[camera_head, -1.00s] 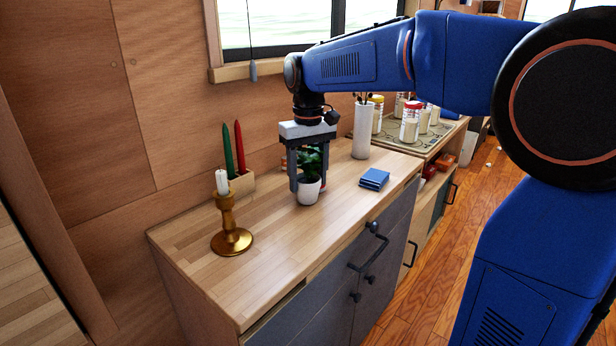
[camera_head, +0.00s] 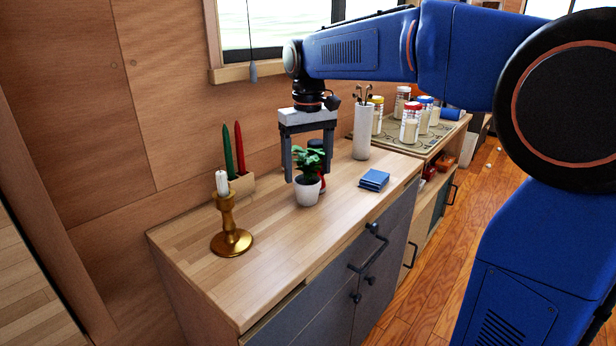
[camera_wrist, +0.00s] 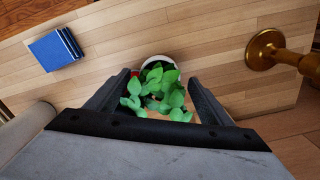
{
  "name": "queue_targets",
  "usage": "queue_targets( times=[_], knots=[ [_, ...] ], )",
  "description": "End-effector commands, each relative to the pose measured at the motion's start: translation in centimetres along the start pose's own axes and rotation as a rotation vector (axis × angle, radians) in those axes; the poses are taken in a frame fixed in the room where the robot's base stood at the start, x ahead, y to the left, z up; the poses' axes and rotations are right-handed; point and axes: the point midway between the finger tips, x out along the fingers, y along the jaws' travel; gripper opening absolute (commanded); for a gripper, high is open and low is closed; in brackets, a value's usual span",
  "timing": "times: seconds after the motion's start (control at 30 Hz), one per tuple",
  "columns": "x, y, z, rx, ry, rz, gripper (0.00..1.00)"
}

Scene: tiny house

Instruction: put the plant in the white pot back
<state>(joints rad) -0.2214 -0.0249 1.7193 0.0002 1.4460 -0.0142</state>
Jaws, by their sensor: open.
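The plant has green leaves (camera_head: 307,164) and stands upright in a white pot (camera_head: 307,191) on the wooden counter (camera_head: 275,254). My gripper (camera_head: 309,178) is open above the plant, with its fingers pointing down on either side of the leaves. In the wrist view the leaves (camera_wrist: 158,92) show between the two open fingers, and the white pot's rim (camera_wrist: 158,61) shows beyond them. The pot rests on the counter and is not held.
A brass candlestick (camera_head: 231,240) stands at the left. Behind it are red and green candles (camera_head: 240,149) in a wooden holder. Blue books (camera_head: 374,180) lie to the right. A white vase (camera_head: 362,132) and several jars (camera_head: 410,124) stand behind. A dark and red object partly hides behind the plant.

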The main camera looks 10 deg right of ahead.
Motion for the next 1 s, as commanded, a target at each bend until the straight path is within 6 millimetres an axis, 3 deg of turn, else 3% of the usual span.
queue_targets(
  times=[0.2, 0.5, 0.8, 1.0],
  knots=[
    [-4.5, 0.0, -0.1, 0.0, 0.003, 0.0, 0.74],
    [-8.3, 0.0, 0.0, 0.0, 0.001, 0.0, 0.74],
    [-8.8, 0.1, 0.4, 0.003, 0.004, 0.0, 0.74],
    [-7.6, 1.3, 4.2, 0.029, 0.05, 0.002, 0.74]
  ],
)
